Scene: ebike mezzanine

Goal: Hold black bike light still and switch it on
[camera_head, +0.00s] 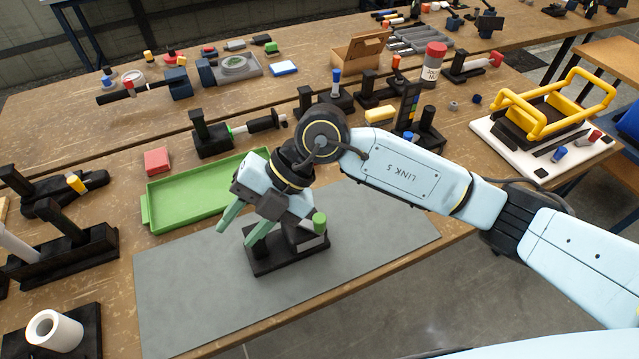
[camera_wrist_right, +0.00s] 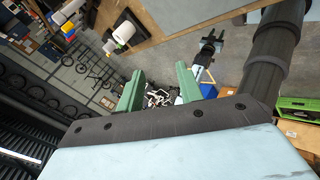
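A black device on a flat black base (camera_head: 275,262) sits on the grey mat. It has a grey part and a green knob (camera_head: 319,223) at its right; I take it to be the black bike light, but cannot be sure. My right gripper (camera_head: 243,228) hangs above the mat, at the device's upper left, and partly hides it. Its green fingers are apart with nothing between them. Whether the light is lit cannot be told.
An empty green tray (camera_head: 190,195) lies behind the mat (camera_head: 190,290), with a red block (camera_head: 157,161) nearby. Black stands hold tools along the left and back. A white roll (camera_head: 55,331) stands front left. The mat's left part and right end are clear.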

